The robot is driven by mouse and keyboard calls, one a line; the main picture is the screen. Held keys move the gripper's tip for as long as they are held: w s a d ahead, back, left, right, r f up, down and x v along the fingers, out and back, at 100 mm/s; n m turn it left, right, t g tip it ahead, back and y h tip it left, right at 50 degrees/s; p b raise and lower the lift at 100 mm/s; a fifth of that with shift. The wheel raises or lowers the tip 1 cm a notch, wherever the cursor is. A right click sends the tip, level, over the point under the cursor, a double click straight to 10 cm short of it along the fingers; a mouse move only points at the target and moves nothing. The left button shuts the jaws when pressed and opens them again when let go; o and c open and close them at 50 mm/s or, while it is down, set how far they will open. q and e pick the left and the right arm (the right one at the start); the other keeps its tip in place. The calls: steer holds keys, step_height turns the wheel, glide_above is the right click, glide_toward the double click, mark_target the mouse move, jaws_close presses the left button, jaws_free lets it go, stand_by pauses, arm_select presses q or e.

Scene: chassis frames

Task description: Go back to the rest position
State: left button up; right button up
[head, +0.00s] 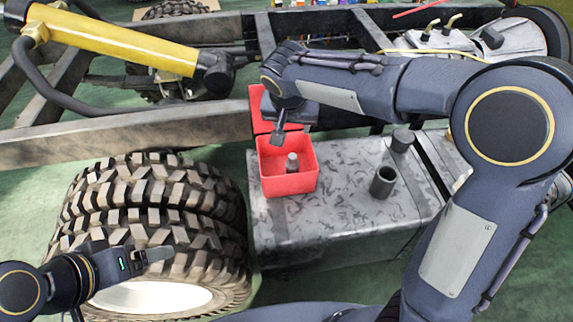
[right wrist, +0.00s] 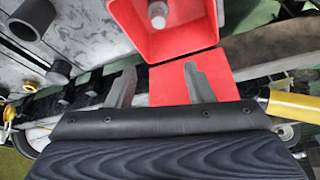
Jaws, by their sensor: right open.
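My right gripper (head: 280,127) hangs over the back edge of a red bin (head: 288,186) on a grey metal tank. In the right wrist view the right gripper (right wrist: 160,74) is open, with two separated fingers and nothing held between them. A grey bolt-like part (head: 292,163) stands inside the red bin, and its round end shows in the right wrist view (right wrist: 157,14). A second red piece (head: 258,106) lies behind the bin, partly hidden by my right arm. My left gripper (head: 150,256) is low at the left, over the tire; its finger opening is unclear.
The grey tank (head: 340,225) carries a dark open pipe (head: 383,182) and a cap (head: 402,140) right of the bin. Large tires (head: 150,215) stand at left. Chassis rails (head: 120,138) and a yellow cylinder (head: 110,40) span the back. Green floor shows around them.

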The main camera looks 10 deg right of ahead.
steer(key=shift+d, duration=0.1)
stand_by(0.3)
steer(key=s+d+r+y, duration=0.2)
steer(key=s+d+y, duration=0.1)
steer(key=s+d, duration=0.85)
steer(key=s+f+n+t+y, duration=0.1)
steer(key=s+f+n+y, duration=0.15)
steer(key=s, duration=1.25)
step_height(320, 180, up, 13)
steer(key=p, duration=1.4)
steer(key=shift+a, duration=0.45)
steer(key=shift+s+m, duration=0.1)
steer(key=shift+m, duration=0.15)
